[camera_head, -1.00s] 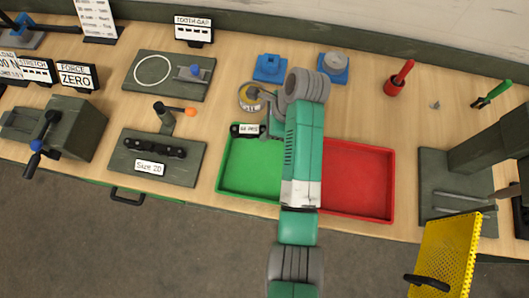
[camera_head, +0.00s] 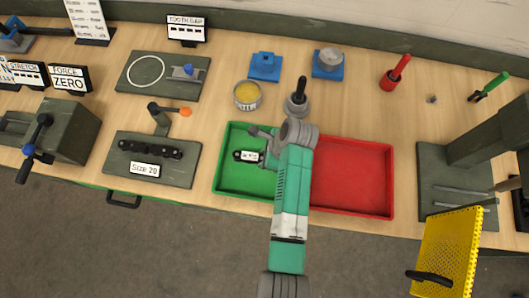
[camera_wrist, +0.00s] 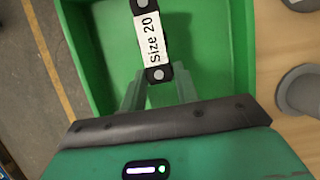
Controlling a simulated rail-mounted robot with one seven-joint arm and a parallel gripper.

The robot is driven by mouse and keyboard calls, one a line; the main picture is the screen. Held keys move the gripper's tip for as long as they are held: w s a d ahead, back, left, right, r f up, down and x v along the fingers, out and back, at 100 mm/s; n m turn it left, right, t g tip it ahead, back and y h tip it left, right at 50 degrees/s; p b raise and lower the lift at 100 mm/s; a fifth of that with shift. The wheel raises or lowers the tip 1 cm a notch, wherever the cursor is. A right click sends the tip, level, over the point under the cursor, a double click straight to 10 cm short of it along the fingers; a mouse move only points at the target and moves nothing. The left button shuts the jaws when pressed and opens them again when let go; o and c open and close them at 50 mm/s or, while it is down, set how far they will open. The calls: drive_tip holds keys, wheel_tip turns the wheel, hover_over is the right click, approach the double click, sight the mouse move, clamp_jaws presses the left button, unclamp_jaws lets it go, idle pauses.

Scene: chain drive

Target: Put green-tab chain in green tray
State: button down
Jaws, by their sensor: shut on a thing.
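My gripper (camera_wrist: 158,85) is shut on the near end of this chain, and the rest sticks out ahead of the fingers. In the head view my gripper (camera_head: 266,148) is partly hidden by my own wrist. I cannot tell if the chain touches the tray floor. The green tray's right side is hidden by my arm.
A red tray (camera_head: 352,178) adjoins on the right, empty where visible. Behind stand a tin with yellow contents (camera_head: 247,95), a black-handled tool (camera_head: 298,100) and two blue blocks (camera_head: 264,66). Another dark chain (camera_head: 150,149) lies on a "Size 20" plate at left.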

drive_tip(key=shift+f+b, duration=0.4)
drive_tip(key=shift+f, duration=1.45)
drive_tip(key=c, duration=1.1)
unclamp_jaws()
drive_tip(key=shift+o, duration=0.2)
drive_tip(key=shift+r, duration=0.1)
drive_tip(key=p+v, duration=0.2)
drive_tip(key=v, duration=1)
drive_tip(key=shift+r, duration=0.15)
